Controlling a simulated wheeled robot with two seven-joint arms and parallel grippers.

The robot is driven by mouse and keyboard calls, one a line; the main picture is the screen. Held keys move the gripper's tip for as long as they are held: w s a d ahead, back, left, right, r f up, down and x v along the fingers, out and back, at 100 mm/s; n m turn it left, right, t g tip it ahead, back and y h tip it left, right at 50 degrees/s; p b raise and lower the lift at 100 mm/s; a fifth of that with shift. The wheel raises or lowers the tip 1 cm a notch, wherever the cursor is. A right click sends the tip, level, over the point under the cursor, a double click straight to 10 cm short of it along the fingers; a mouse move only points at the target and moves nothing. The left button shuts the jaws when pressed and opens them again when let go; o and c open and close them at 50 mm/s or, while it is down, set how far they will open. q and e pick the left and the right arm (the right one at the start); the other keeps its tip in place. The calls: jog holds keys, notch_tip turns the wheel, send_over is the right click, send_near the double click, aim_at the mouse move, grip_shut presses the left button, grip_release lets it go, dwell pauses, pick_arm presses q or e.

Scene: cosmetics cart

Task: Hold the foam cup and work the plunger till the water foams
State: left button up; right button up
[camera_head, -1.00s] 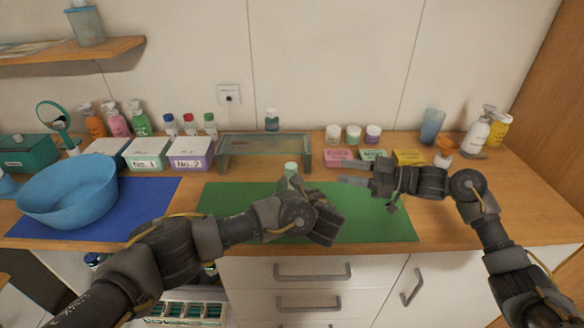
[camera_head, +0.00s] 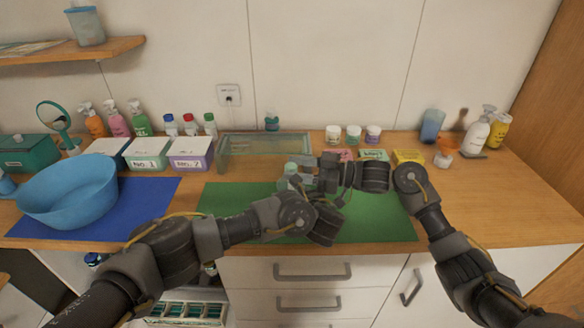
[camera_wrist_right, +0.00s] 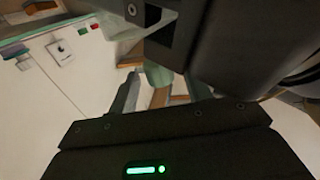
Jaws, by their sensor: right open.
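The foam cup (camera_head: 291,168) is a small pale teal vessel standing at the back middle of the green mat (camera_head: 375,222). My left gripper (camera_head: 287,184) is low at the cup's near side, and its fingers are mostly hidden by its own wrist, so its grip does not show. My right gripper (camera_head: 303,174) is open, coming from the right with its fingertips beside the cup. In the right wrist view a pale green part (camera_wrist_right: 158,74) shows near a grey finger of the right gripper (camera_wrist_right: 145,92). I cannot make out the plunger or the water.
A glass-like rack (camera_head: 265,145) stands close behind the cup. Small jars (camera_head: 353,134) and coloured boxes (camera_head: 408,156) are behind my right arm. A blue basin (camera_head: 68,190) sits on the blue mat at left.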

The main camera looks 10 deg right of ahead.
jog(key=shift+x, duration=0.8)
jog(key=shift+c, duration=0.4)
grip_shut()
